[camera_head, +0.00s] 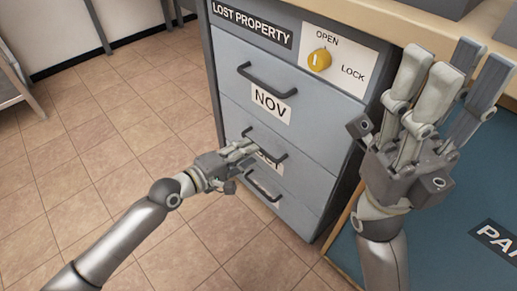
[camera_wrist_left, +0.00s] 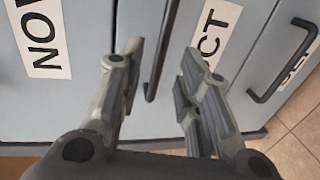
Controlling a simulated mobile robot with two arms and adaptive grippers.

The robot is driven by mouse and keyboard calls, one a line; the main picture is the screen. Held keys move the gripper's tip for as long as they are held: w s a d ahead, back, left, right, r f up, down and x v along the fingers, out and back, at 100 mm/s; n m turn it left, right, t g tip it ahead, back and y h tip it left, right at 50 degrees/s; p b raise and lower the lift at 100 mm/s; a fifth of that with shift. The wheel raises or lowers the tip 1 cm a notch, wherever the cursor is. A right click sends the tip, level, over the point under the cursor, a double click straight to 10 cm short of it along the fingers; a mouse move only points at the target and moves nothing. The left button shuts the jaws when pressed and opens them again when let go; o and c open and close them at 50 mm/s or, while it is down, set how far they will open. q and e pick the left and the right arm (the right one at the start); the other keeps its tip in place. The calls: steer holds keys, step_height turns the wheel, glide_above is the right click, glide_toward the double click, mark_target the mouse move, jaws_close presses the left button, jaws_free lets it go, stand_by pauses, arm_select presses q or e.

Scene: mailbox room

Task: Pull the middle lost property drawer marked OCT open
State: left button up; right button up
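The lost property cabinet has a top drawer marked NOV (camera_head: 270,103) and a middle drawer whose label is mostly covered by my left gripper (camera_head: 246,150) in the head view. In the left wrist view the OCT label (camera_wrist_left: 213,28) shows in part. The middle drawer's dark bar handle (camera_head: 280,157) also shows in the left wrist view (camera_wrist_left: 161,55), between the gripper's parted fingers. Contact cannot be told. The drawer looks flush with its neighbours. My right gripper (camera_head: 450,72) is open and empty, fingers upward, right of the cabinet.
The bottom drawer's handle (camera_head: 262,186) is just below my left gripper. A yellow knob (camera_head: 319,60) sits on the OPEN/LOCK plate, its white mark near OPEN. The tiled floor (camera_head: 90,150) at left is clear.

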arm_select(q)
steer(key=b+x, duration=0.1)
steer(key=x, duration=0.4)
jaws_close()
stand_by(0.3)
